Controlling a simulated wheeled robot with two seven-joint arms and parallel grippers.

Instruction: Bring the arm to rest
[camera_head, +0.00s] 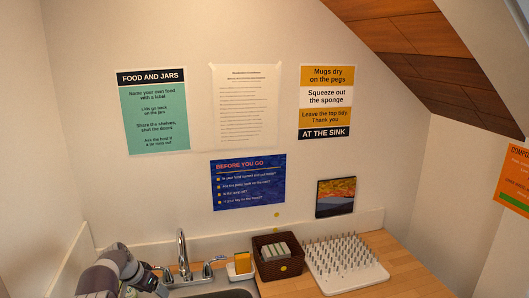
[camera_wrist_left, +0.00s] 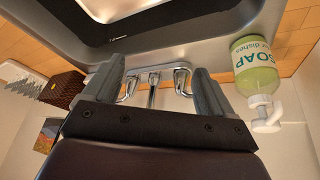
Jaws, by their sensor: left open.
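My left arm (camera_head: 115,272) comes in at the lower left of the head view, in front of the counter's left end beside the faucet. My left gripper (camera_wrist_left: 158,66) shows in the left wrist view with its two fingers apart and nothing between them. The sink faucet (camera_wrist_left: 152,88) shows beyond and between the fingers. In the head view the faucet (camera_head: 182,255) stands just right of my arm. My right arm and gripper are in neither view.
A soap bottle (camera_wrist_left: 257,70) stands close beside one finger in the wrist view. Wall posters and a sloped wooden ceiling (camera_head: 440,50) are above.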

